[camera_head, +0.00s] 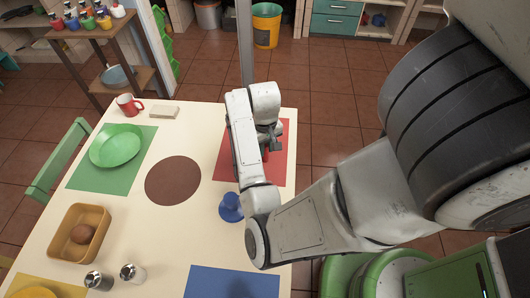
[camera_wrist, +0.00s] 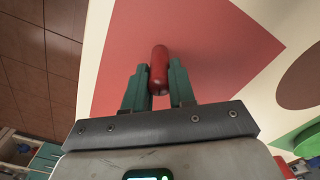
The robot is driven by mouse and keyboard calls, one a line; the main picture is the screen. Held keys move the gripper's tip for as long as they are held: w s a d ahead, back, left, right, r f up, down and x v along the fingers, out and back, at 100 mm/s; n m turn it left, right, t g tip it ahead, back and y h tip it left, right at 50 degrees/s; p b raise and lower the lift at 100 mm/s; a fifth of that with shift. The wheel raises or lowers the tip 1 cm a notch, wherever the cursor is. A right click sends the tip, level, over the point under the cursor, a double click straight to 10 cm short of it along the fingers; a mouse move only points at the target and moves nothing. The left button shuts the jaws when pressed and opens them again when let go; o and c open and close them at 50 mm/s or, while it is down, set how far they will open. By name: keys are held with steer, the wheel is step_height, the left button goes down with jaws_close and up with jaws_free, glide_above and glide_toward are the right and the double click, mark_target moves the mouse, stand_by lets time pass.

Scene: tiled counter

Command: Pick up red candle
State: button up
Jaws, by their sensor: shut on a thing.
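The red candle (camera_wrist: 158,70) is a rounded red cylinder, seen in the wrist view between the two fingers of my gripper (camera_wrist: 158,85). The gripper is shut on it, with one finger on each side. Behind the candle is the red placemat (camera_wrist: 200,35) on the table. In the head view my gripper (camera_head: 267,148) is over the red placemat (camera_head: 279,165), partly hidden by my own arm. Only a small bit of red shows at the fingers there, so I cannot tell how high the candle is.
The cream table (camera_head: 190,225) also holds a blue candle holder (camera_head: 231,208), a green plate (camera_head: 116,148), a red mug (camera_head: 129,105), a yellow dish (camera_head: 62,245) with a brown item, shakers (camera_head: 133,273) and a blue placemat (camera_head: 232,283). A green chair (camera_head: 58,160) stands at left.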

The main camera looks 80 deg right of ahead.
jaws_close()
steer(key=shift+r, duration=0.1)
